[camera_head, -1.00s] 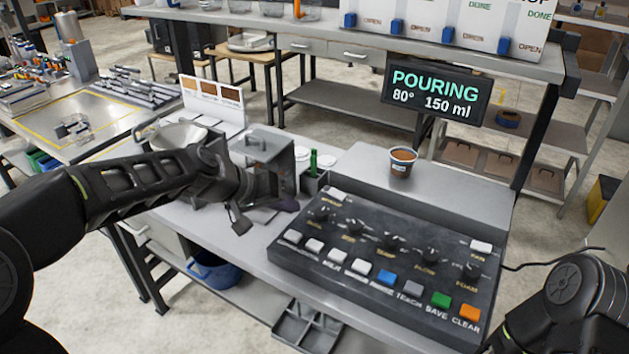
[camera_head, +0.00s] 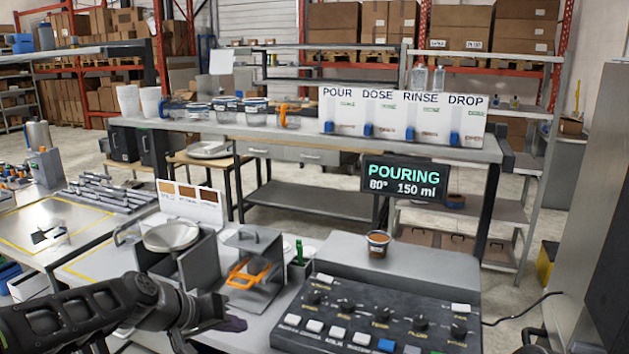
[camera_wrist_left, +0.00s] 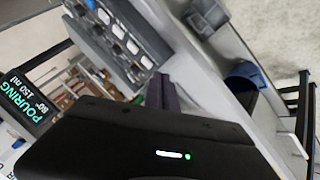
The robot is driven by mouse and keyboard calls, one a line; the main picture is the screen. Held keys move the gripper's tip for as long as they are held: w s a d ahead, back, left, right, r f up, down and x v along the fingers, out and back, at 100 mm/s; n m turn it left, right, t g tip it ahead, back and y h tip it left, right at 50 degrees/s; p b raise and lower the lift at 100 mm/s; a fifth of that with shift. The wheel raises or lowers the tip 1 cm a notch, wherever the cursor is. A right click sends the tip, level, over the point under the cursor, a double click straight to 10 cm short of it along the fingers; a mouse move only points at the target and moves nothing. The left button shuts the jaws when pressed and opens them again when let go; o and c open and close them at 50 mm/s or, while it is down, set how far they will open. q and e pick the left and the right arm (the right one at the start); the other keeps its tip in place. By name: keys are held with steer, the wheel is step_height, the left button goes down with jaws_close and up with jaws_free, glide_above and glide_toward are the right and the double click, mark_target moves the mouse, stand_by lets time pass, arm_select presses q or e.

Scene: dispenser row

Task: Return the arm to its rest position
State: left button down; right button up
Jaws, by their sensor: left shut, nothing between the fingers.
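My left arm comes in from the lower left in the head view. Its gripper (camera_head: 228,325) is shut and empty, low in front of the grey box-shaped stand (camera_head: 236,245) and left of the dark control panel (camera_head: 375,320). In the left wrist view the dark shut fingers (camera_wrist_left: 165,92) show with part of the button panel (camera_wrist_left: 115,40) beyond them. An orange-handled piece (camera_head: 248,275) sits in the grey stand, apart from the gripper.
A filled cup (camera_head: 377,244) stands on the grey ledge behind the panel. The display (camera_head: 404,181) reads POURING, 80°, 150 ml. A round metal pan (camera_head: 171,235) and a green bottle (camera_head: 299,254) stand near the stand. A blue bin (camera_wrist_left: 245,75) is below the bench.

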arm_select(q)
steer(key=s+d+f+n+g+y, duration=0.1)
steer(key=s+f, duration=0.3)
steer(key=f, duration=0.9)
steer(key=s+d+f+y, duration=0.1)
steer(key=s+f+y, duration=0.15)
steer(key=f, duration=1.05)
steer(key=s+d+f+g, duration=0.1)
steer(key=s+d+f, duration=0.1)
steer(key=s+f, duration=0.3)
steer(key=s+d+f+g+h, duration=0.1)
steer(key=s+f, duration=0.4)
steer(key=s, duration=0.6)
steer(key=s+d+f+g, duration=0.3)
steer(key=s+f, duration=0.1)
steer(key=s, duration=0.4)
steer(key=shift+d+f+h, duration=0.35)
steer(key=shift+f, duration=0.05)
steer(key=shift+d+m, duration=0.1)
steer(key=shift+m, duration=0.2)
